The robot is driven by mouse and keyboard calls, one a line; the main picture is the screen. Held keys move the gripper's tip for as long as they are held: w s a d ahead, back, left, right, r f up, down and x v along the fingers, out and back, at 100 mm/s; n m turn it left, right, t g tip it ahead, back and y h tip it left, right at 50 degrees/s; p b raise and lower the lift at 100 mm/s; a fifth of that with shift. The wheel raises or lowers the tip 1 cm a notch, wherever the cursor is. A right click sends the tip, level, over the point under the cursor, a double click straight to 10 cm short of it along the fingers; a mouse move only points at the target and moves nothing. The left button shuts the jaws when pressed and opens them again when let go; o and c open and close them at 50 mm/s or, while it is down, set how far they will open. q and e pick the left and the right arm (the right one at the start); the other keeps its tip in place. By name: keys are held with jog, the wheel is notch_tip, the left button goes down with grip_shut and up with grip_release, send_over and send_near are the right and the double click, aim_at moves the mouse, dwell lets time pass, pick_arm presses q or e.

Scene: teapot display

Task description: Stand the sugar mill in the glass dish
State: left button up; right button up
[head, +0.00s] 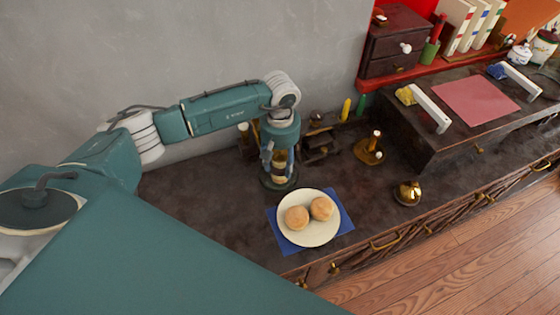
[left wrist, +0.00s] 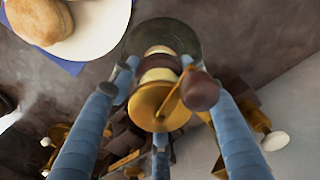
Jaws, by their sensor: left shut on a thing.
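The sugar mill (head: 281,158) is upright between the fingers of my left gripper (head: 279,163), which is shut on it. In the left wrist view the mill (left wrist: 160,75) shows a banded cream and brown body, a golden top and a crank with a brown knob; the blue fingers of my left gripper (left wrist: 163,82) surround it. The dark, round glass dish (head: 266,183) is directly under the mill, and its rim also shows in the left wrist view (left wrist: 190,38). I cannot tell whether the mill's base touches the dish. My right gripper is not in view.
A cream plate (head: 311,235) with two buns lies on a blue napkin (head: 287,246) just in front of the dish. A brass bell (head: 407,193) and a brass candle holder (head: 369,150) stand to the right. Dark box-like items (head: 320,147) stand close behind, near the wall.

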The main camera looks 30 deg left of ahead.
pick_arm(q)
jog(key=o, duration=1.5)
jog(key=shift+r, duration=0.1)
jog(key=shift+w+r, duration=0.1)
jog(key=shift+r, duration=0.2)
notch_tip(320, 180, up, 10)
jog(key=b, duration=0.2)
jog(key=shift+r+b, duration=0.15)
jog(key=shift+b, duration=0.2)
jog(key=shift+r, duration=0.5)
